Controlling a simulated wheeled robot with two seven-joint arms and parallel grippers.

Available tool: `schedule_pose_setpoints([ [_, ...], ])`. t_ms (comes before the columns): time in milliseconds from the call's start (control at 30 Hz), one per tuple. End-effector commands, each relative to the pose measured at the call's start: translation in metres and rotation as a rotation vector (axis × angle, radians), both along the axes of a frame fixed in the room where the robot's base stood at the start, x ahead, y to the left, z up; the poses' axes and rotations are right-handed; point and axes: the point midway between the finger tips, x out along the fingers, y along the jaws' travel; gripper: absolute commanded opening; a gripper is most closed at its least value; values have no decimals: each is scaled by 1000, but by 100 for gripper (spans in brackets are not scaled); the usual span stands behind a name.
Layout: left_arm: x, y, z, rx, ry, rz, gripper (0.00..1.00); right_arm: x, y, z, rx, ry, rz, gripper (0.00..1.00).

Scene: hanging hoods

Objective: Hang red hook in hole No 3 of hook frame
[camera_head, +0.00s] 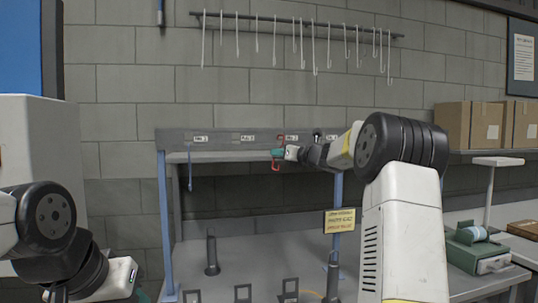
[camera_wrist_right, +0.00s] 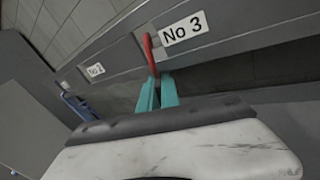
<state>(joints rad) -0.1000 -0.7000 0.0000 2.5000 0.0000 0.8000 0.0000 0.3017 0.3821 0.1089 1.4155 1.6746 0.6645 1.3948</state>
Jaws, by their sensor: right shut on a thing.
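The grey hook frame (camera_head: 225,144) spans the middle of the head view, with several numbered labels. The red hook (camera_head: 276,168) is upright at the frame face, just left of the No 3 label (camera_head: 292,138). My right gripper (camera_head: 279,153) is shut on the red hook with its teal fingers. The right wrist view shows the red hook (camera_wrist_right: 150,52) rising from the teal fingers (camera_wrist_right: 158,92) beside the No 3 label (camera_wrist_right: 184,27). The hook's top lies against the frame; I cannot tell if its tip is inside the hole. My left gripper's fingers are not visible.
A blue hook (camera_head: 190,168) hangs at the frame's left end. Several white hooks hang from a wall rail (camera_head: 295,20) above. A yellow sign (camera_head: 340,220) is at the frame's right post. Boxes (camera_head: 468,124) stand at the right. My left arm is low at the left.

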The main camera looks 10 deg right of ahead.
Motion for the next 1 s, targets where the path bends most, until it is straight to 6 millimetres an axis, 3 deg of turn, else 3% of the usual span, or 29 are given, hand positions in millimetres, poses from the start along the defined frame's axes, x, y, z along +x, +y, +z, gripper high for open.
schedule_pose_setpoints([
  [1000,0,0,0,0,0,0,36,0,0,-17,1,0,0,0],
])
